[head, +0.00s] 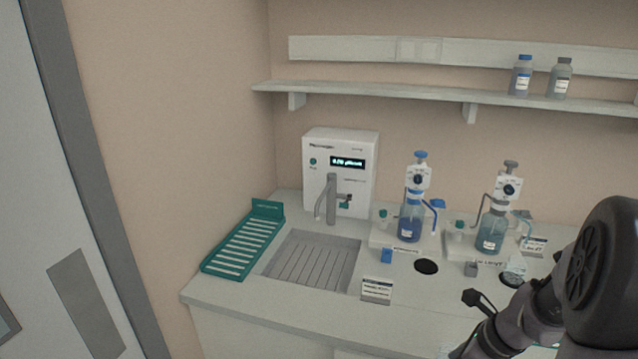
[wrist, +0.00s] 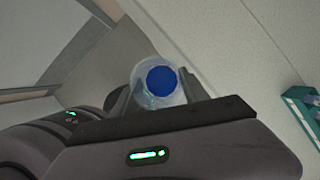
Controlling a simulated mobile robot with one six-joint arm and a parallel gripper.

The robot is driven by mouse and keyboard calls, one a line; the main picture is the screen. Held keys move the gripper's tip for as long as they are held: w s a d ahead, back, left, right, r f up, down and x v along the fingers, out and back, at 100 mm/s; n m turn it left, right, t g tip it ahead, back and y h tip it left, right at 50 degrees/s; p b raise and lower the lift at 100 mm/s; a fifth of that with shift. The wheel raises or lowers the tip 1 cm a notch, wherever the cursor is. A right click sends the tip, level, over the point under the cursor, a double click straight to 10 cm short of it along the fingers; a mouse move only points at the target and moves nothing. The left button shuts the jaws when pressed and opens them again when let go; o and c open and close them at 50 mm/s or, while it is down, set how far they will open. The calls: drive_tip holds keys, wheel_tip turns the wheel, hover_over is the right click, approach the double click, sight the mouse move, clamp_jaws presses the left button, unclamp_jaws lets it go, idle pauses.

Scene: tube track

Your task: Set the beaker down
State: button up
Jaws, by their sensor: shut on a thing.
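In the wrist view, a clear round beaker (wrist: 145,74) with a blue disc of content inside sits between the two fingers of my gripper (wrist: 157,92), which is shut on it. I look into the beaker from above, so its base and what is under it are hidden. In the head view my dark arm enters at the lower right, over the right part of the counter (head: 285,313). The held beaker cannot be made out clearly there. A clear glass vessel (head: 513,269) shows close to the arm, and I cannot tell whether it is the held one.
A teal rack (head: 243,242) lies left of the grated sink (head: 312,262). A white dispenser unit (head: 341,168) stands behind it. Two pump-topped bottles, blue (head: 411,222) and grey-blue (head: 490,232), stand to the right. A dark round spot (head: 426,267) and a card stand (head: 376,290) are in front.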

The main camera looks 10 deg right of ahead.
drive_tip(key=w+a+f+n+g, duration=0.1)
drive_tip(key=a+n+g, duration=0.2)
drive_tip(key=a+n, duration=0.4)
drive_tip(key=w+a+f+n+g+h, duration=0.1)
drive_tip(key=w+a+n+g, duration=0.1)
drive_tip(key=a+n, duration=0.5)
drive_tip(key=w+a+f+n+g+b, duration=0.1)
drive_tip(key=w+a+f+n+g, duration=0.1)
drive_tip(key=a+n, duration=0.5)
drive_tip(key=n+g, duration=0.1)
drive_tip(key=n, duration=0.5)
drive_tip(key=shift+w+n+g+h, duration=0.15)
drive_tip(key=shift+n+g+h, duration=0.15)
drive_tip(key=shift+a+n+h, duration=0.4)
drive_tip(key=shift+a+n, duration=0.1)
drive_tip(key=shift+n, duration=0.5)
